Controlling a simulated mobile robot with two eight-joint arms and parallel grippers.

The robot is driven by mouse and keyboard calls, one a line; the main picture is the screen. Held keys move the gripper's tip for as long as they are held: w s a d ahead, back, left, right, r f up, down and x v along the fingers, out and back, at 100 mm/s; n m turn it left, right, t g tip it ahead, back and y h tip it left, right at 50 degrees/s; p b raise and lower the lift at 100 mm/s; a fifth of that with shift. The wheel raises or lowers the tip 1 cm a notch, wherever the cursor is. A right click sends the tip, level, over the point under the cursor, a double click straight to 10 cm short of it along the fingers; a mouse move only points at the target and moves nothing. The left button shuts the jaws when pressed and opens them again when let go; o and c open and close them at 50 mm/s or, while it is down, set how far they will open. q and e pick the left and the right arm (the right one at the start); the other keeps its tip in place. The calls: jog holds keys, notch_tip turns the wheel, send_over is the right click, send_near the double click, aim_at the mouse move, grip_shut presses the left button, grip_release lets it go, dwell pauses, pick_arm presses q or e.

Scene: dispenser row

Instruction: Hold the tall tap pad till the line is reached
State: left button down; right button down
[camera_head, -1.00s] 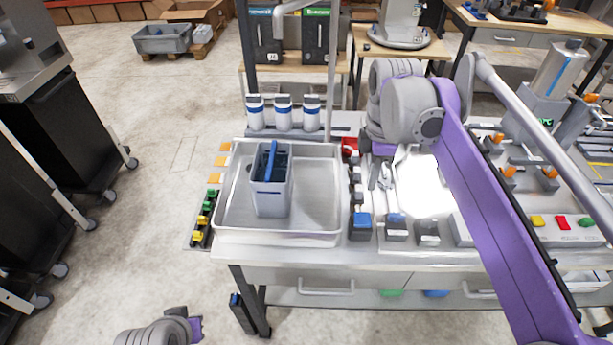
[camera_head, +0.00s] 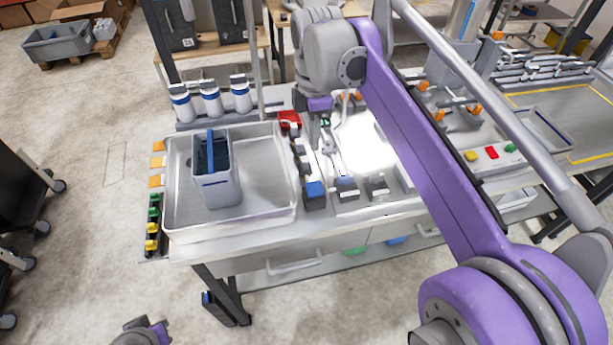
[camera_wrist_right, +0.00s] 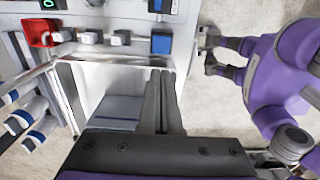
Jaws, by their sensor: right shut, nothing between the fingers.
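The tall tap (camera_head: 254,45) is a thin grey upright pipe behind the metal tray (camera_head: 275,223). A grey container (camera_head: 219,190) with a blue upright strip stands in the tray; I cannot make out any level in it. Small blocks (camera_head: 305,168) and a blue-topped block (camera_head: 314,190) line the tray's right side; I cannot tell which is the tall tap's pad.
Several white-and-blue bottles (camera_head: 210,102) stand behind the tray. A red bin (camera_head: 289,118) is at its back right corner. Green and yellow pieces (camera_head: 152,230) sit at its left. Another blue-topped block (camera_head: 346,184) and a grey one (camera_head: 377,184) stand at the right front.

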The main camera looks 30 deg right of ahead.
pick_arm(q)
jog(key=shift+s+d+f+b, duration=0.15)
jog(key=shift+s+f+b, duration=0.2)
jog(key=shift+f, duration=0.15)
pick_arm(e)
send_near(314, 187)
notch_tip(314, 187, down, 7)
jog(key=shift+r, duration=0.1)
